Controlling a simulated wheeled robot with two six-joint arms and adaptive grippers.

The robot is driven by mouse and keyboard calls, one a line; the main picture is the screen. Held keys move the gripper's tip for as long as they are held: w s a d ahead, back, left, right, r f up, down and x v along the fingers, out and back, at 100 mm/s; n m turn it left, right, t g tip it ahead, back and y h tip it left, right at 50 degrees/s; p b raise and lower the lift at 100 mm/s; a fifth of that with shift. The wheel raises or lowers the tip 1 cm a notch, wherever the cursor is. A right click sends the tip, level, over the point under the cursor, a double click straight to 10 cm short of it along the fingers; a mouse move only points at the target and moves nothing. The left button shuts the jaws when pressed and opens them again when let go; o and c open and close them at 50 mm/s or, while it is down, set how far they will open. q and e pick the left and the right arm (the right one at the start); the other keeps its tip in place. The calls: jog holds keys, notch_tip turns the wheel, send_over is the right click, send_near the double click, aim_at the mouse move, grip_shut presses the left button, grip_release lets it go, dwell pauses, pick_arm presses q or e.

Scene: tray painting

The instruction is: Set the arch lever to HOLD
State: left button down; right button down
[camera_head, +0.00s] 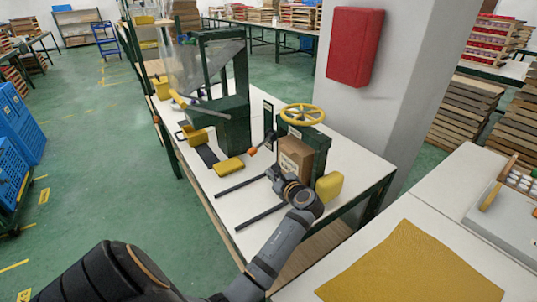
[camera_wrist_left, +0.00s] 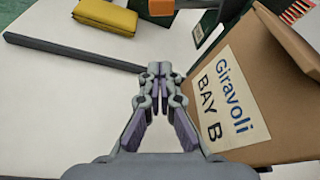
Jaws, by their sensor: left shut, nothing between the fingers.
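A dark lever with an orange knob (camera_head: 252,151) sticks out toward the left beside the green stand with a yellow handwheel (camera_head: 302,114). A dark upright plate (camera_head: 268,113) stands behind the lever; its marking is too small to read. A green arch-like frame (camera_head: 241,75) stands further left. My left gripper (camera_head: 271,173) is shut and empty, low over the white table, in front of the lever and left of a cardboard box. Its closed fingertips (camera_wrist_left: 160,70) show in the wrist view, apart from an orange piece (camera_wrist_left: 198,33) beyond them. My right gripper is not in view.
The cardboard box (camera_head: 295,157), labelled "Giravoli BAY B", stands close on the gripper's right and also shows in the wrist view (camera_wrist_left: 285,95). Yellow blocks (camera_head: 228,166) (camera_head: 329,186) and dark rails (camera_head: 240,186) lie on the table (camera_head: 215,187). A grey pillar (camera_head: 395,90) rises behind.

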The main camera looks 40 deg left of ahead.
aim_at(260, 146)
pick_arm(q)
jog(key=shift+w+d+f, duration=0.1)
jog(key=shift+w+d, duration=0.2)
jog(key=shift+d, duration=0.3)
jog(key=shift+s, duration=0.1)
jog(key=shift+s+r, duration=0.2)
jog(key=shift+s, duration=0.1)
jog(key=shift+w+a, duration=0.1)
jog(key=shift+w+a+f, duration=0.2)
jog(key=shift+a, duration=0.05)
jog(key=b+x, duration=0.1)
jog(key=x, duration=0.7)
jog(key=shift+w+a+f, duration=0.1)
jog(key=shift+a+f, duration=0.05)
jog(key=shift+a, duration=0.1)
jog(key=r, duration=0.1)
jog(key=s+a+r+p, duration=0.1)
jog(key=shift+r, duration=0.3)
jog(key=shift+s+r, duration=0.2)
jog(key=shift+r, duration=0.2)
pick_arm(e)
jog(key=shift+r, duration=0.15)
